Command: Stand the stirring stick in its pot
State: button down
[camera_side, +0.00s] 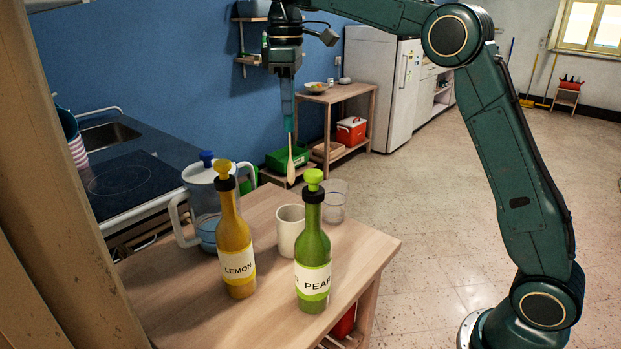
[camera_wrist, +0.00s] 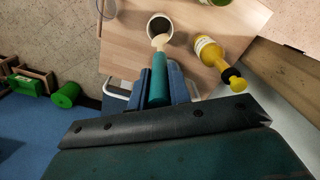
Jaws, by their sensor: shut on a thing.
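The stirring stick has a pale wooden lower end (camera_side: 291,163) and a teal handle. My gripper (camera_side: 288,112) is shut on the handle, with the stick hanging upright, wooden end down. In the wrist view, the handle (camera_wrist: 158,82) sits between my blue fingers (camera_wrist: 159,90). The pot, a cream cup (camera_side: 287,236), stands upright on the wooden table (camera_side: 190,302). In the side view the stick's tip is above the pot's rim with a gap. In the wrist view the tip overlaps the opening of the pot (camera_wrist: 150,37); the pot's inside looks dark.
A yellow LEMON bottle (camera_side: 235,245) and a green PEAR bottle (camera_side: 312,255) stand in front of the pot. A clear glass (camera_side: 335,203) stands right of it. A clear jug (camera_side: 203,200) with a blue lid stands at the left. The table's front-left is bare.

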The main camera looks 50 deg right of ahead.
aim_at(290, 161)
jog(key=shift+f, duration=7)
jog(key=c, duration=1.2)
grip_release()
jog(key=shift+c, duration=0.2)
jog(key=shift+w+r, duration=0.1)
jog(key=shift+r, duration=6.8)
